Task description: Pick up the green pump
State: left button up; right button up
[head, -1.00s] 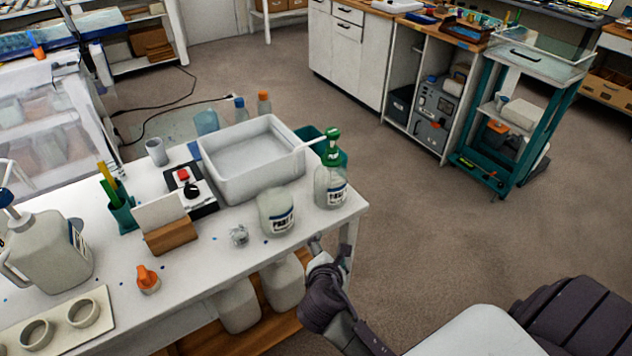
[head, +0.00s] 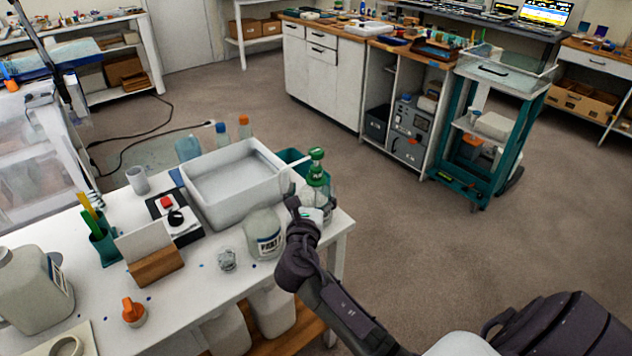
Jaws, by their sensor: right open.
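The green pump (head: 316,172) sits on top of a clear bottle (head: 328,197) at the right end of the white table, with its pale spout pointing left. My right gripper (head: 308,209) is open, just in front of and below the pump head, and covers much of the bottle's front and label. Whether its fingers touch the bottle I cannot tell. My left gripper is not in view.
A white jar with a label (head: 263,232) stands close left of my right gripper. A large white tray (head: 232,185) and a teal bin (head: 292,157) are behind. A small glass (head: 227,259) and an orange-capped item (head: 133,312) stand further left. The floor right of the table is clear.

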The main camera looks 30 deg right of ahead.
aim_at(315, 179)
jog(key=shift+w+d+r, duration=0.2)
jog(key=shift+w+d, duration=0.2)
jog(key=shift+d, duration=0.05)
jog(key=x, duration=0.4)
jog(key=shift+d+p, duration=0.25)
jog(key=shift+p, duration=0.15)
jog(key=shift+r, duration=0.1)
jog(key=shift+c, duration=0.2)
jog(key=c, duration=1.3)
